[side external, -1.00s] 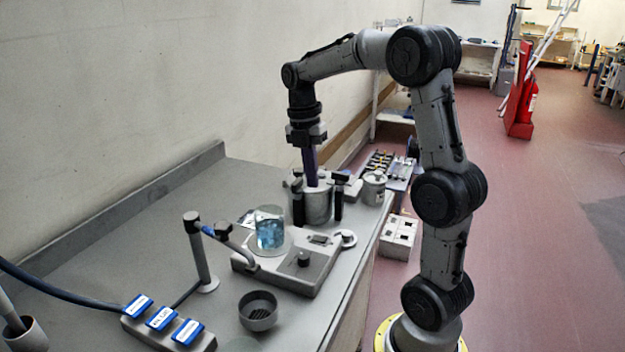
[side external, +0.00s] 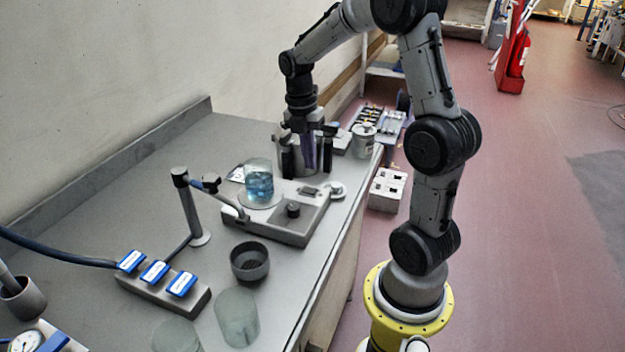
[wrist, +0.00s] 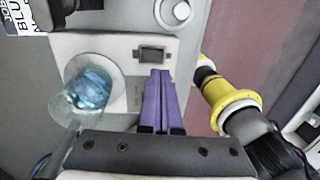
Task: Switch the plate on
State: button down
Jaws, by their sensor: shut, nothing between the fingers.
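The plate (side external: 270,228) is a flat grey unit with a dark knob (side external: 293,209) on top. A small dark rocker switch (side external: 308,190) is set in its top near the far end; the switch (wrist: 152,54) also shows in the wrist view. A glass beaker of blue liquid (side external: 259,184) stands on the plate's round top. My gripper (side external: 310,170) has purple fingers, shut and empty, pointing down above the switch end. In the wrist view the fingertips (wrist: 160,74) appear right beside the switch; I cannot tell whether they touch. The knob is hidden there.
A stand post (side external: 190,208) with a side arm is left of the plate. A dark bowl (side external: 249,262), glass jars (side external: 237,318) and a blue-tagged block (side external: 163,284) are nearer.

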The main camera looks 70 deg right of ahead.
aim_at(309, 190)
jog(key=shift+s+f, duration=0.2)
jog(key=shift+f, duration=1.4)
jog(key=shift+s+f, duration=0.2)
jog(key=shift+f, duration=1.35)
jog(key=shift+s+f, duration=0.15)
jog(key=shift+f, duration=0.15)
jog(key=shift+w+r, duration=0.1)
jog(key=shift+w, duration=0.75)
jog(key=shift+r, duration=0.2)
notch_tip(309, 190, up, 14)
jog(key=w, duration=0.1)
jog(key=shift+w+f, duration=0.15)
jog(key=shift+w, duration=0.2)
